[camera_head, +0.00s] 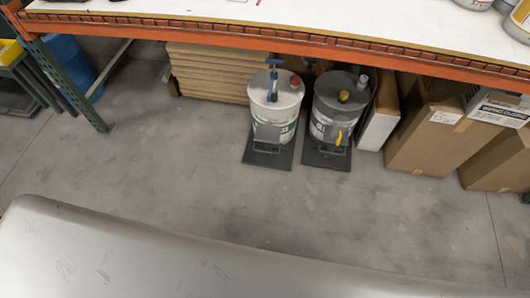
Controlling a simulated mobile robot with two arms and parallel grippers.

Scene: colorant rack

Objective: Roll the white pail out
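Neither of my grippers is in view.
An orange shelf beam (300,46) runs above the pails. Stacked boards (205,75) stand left, cardboard boxes (425,140) right. A green rack post (65,80) and blue drum (70,60) are far left. Bare floor (190,190) lies in front; a silver metal surface (150,260) fills the bottom.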

